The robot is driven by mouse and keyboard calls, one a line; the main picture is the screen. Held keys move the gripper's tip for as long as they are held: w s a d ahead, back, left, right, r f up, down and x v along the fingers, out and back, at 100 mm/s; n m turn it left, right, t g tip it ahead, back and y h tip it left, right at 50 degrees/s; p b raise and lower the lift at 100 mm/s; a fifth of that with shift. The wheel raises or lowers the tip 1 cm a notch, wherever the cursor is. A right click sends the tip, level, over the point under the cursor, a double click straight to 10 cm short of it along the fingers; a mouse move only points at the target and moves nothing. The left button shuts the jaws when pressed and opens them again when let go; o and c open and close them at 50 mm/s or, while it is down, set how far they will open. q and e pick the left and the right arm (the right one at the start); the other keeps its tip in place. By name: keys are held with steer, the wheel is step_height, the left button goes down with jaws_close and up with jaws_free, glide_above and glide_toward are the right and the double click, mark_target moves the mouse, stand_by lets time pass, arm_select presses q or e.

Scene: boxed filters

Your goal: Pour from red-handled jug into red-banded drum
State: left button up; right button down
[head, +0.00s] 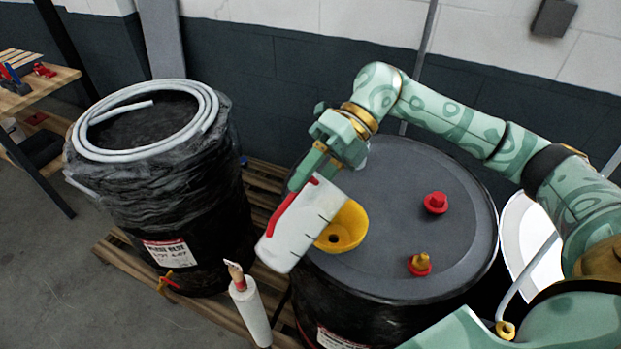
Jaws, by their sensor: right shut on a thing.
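A white jug (302,228) with a red handle (289,206) is in my right gripper (308,172), which is shut on it near its upper end. The jug is held tilted above the near left part of a dark drum's grey lid (395,185). A yellow funnel (350,226) sits on this lid, just right of the jug and partly behind it. I see no stream of liquid, and I cannot tell whether the jug touches the funnel. A thin red line (303,333) shows low on the drum's side. My left gripper is not in view.
A red cap (435,202) and a red and yellow fitting (419,265) stand on the lid. A plastic-wrapped drum (200,225) with a coiled grey hose (88,150) stands left. A white cylinder (251,315) stands in front. A wooden bench (45,85) is far left.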

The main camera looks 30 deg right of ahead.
mark_target(322, 186)
steer(key=shift+d+f+b, duration=0.15)
steer(key=shift+f+b, duration=0.05)
steer(key=shift+b, duration=0.25)
stand_by(0.5)
steer(key=shift+w+d+f+y+b, duration=0.15)
steer(key=shift+d+f+y+b, duration=0.2)
steer(key=shift+b, duration=0.35)
steer(key=shift+g+y+b, duration=0.25)
steer(key=shift+g+b, duration=0.05)
steer(key=shift+b, duration=0.15)
stand_by(0.6)
steer(key=shift+w+d+f+y+b, duration=0.1)
steer(key=shift+d+f+y+b, duration=0.2)
steer(key=shift+b, duration=0.4)
steer(key=shift+w+d+f+y+b, duration=0.1)
steer(key=shift+d+f+y+b, duration=0.2)
steer(key=shift+b, duration=0.45)
stand_by(0.5)
steer(key=shift+d+f+g+b, duration=0.15)
steer(key=shift+f+g+b, duration=0.2)
steer(key=shift+b, duration=0.35)
steer(key=shift+w+d+f+y+b, duration=0.15)
steer(key=shift+d+f+y+b, duration=0.1)
steer(key=shift+y+b, duration=0.4)
stand_by(0.7)
steer(key=shift+w+d+f+y+b, duration=0.15)
steer(key=shift+d+y+b, duration=0.15)
steer(key=shift+b, duration=0.45)
stand_by(0.5)
